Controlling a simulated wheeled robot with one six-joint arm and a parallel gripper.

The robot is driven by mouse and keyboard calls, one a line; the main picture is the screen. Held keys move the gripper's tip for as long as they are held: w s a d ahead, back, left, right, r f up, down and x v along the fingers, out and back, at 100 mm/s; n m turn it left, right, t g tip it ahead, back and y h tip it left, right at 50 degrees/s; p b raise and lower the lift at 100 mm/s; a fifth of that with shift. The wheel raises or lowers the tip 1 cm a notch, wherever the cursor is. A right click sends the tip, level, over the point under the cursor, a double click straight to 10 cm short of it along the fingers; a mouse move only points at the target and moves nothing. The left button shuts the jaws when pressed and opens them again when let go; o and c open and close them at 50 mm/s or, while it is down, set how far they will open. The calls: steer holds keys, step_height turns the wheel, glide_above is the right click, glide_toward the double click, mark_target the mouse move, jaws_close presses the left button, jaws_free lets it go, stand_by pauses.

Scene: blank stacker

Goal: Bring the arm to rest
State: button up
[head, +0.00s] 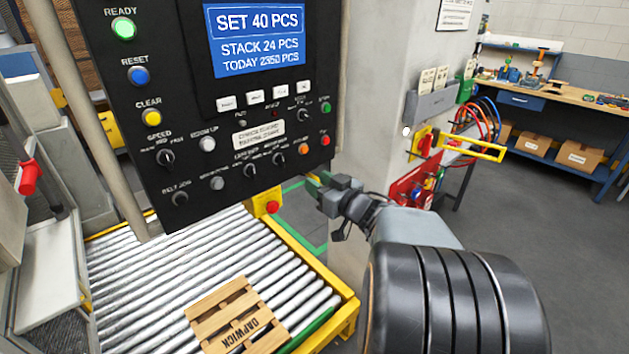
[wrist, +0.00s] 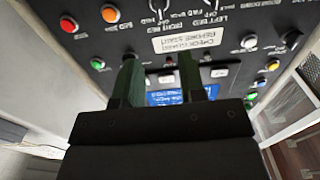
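My gripper (head: 325,183) is at the lower right edge of the black control panel (head: 225,125) in the head view, in front of the grey column. In the wrist view the two dark green fingers of my gripper (wrist: 158,75) stand apart with nothing between them. The panel (wrist: 225,50) fills much of that view, upside down, beyond the fingertips. The fingers cover part of its blue screen there. No contact with the panel shows. My arm reaches in from the lower right of the head view.
Below the panel is a roller conveyor (head: 165,270) with a yellow frame and a small wooden pallet (head: 236,318). A red button (head: 272,207) sits on a yellow box. A grey column (head: 385,90) stands behind my arm. Open floor (head: 575,225) and a workbench (head: 560,97) are at right.

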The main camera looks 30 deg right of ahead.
stand_by(0.5)
steer(key=s+d+f+m+g+h, duration=0.35)
steer(key=d+f+g+h, duration=0.2)
steer(key=d+h, duration=0.35)
step_height(320, 180, down, 4)
steer(key=s+a+m+g, duration=0.2)
steer(key=s+g, duration=0.1)
steer(key=g, duration=0.1)
steer(key=s+a+n+g+y, duration=0.1)
steer(key=s+a+g+y, duration=0.1)
steer(key=a, duration=0.8)
steer(key=s+a+n+g+y+p, duration=0.1)
steer(key=s+a, duration=0.4)
steer(key=a, duration=0.6)
steer(key=n+g+y, duration=0.1)
steer(key=y, duration=0.1)
steer(key=shift+s+a+r+y, duration=0.15)
steer(key=shift+a+r+y, duration=0.05)
steer(key=shift+a+y, duration=0.1)
steer(key=shift+g, duration=0.25)
